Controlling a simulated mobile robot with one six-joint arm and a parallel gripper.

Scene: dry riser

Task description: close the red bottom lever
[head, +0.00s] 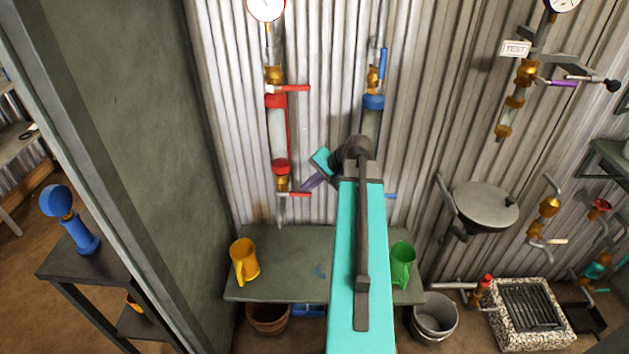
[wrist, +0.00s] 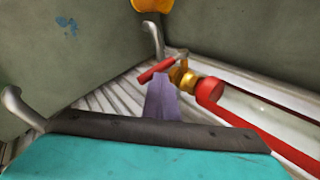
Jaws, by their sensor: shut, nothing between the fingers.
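The red bottom lever (head: 297,194) sticks out to the right from the brass valve (head: 282,183) under the left, red-collared pipe. It lies about level, across the upright pipe. In the wrist view the lever (wrist: 155,71) shows beside the brass valve (wrist: 184,78). My gripper (head: 305,187) is shut and empty, its purple fingers pointing down and left just above the lever's free end. In the wrist view the gripper's tip (wrist: 160,78) lies right by the lever and hides a little of it. I cannot tell whether they touch.
Another red lever (head: 293,88) sits higher on the same pipe. A blue-collared pipe (head: 373,102) stands to the right, partly behind my arm. Below is a shelf (head: 290,287) with a yellow jug (head: 244,261) and a green jug (head: 402,264). A green wall (head: 160,130) stands left.

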